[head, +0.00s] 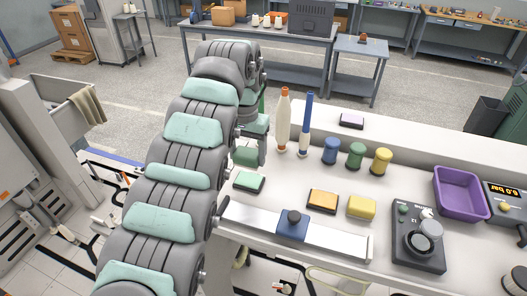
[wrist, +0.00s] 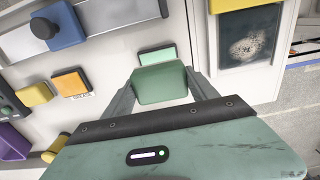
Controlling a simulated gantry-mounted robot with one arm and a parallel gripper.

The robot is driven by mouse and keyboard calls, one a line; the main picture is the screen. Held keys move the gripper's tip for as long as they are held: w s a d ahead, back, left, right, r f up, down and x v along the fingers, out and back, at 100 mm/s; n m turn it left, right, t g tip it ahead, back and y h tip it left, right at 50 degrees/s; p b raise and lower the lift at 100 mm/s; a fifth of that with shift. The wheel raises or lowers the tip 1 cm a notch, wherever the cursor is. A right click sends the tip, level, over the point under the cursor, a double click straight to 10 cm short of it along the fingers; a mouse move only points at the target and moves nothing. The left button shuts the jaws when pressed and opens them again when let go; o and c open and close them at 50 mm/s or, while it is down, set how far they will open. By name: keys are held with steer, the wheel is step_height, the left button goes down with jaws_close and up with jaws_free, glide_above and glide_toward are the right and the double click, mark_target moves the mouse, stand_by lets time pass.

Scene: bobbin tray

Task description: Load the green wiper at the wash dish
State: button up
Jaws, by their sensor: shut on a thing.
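My gripper (wrist: 162,88) is shut on a green block, the green wiper (wrist: 150,83), with one finger at each side of it. The held wiper (head: 245,157) shows in the head view just right of my arm, over the bench's left part. A flat mint-green dish with a dark edge (head: 249,182) lies on the bench close to it. In the wrist view this mint dish (wrist: 156,54) shows just beyond the wiper, partly covered by it. A similar orange dish (head: 322,202) lies to the right. I cannot read which dish is the wash dish.
A yellow block (head: 361,207) lies right of the orange dish. A rail with a blue slider (head: 292,228) runs along the front. Blue, green and yellow bobbins (head: 356,155) and two tall spindles (head: 284,125) stand behind. A purple tray (head: 460,193) sits at the right.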

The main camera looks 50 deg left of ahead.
mark_target(249, 179)
steer(key=shift+f+p, duration=0.45)
steer(key=shift+f, duration=2.55)
steer(key=shift+f+b, duration=0.45)
steer(key=shift+f, duration=0.05)
steer(key=shift+f+b, duration=0.1)
steer(key=shift+b, duration=0.55)
stand_by(0.8)
steer(key=shift+r, duration=3.6)
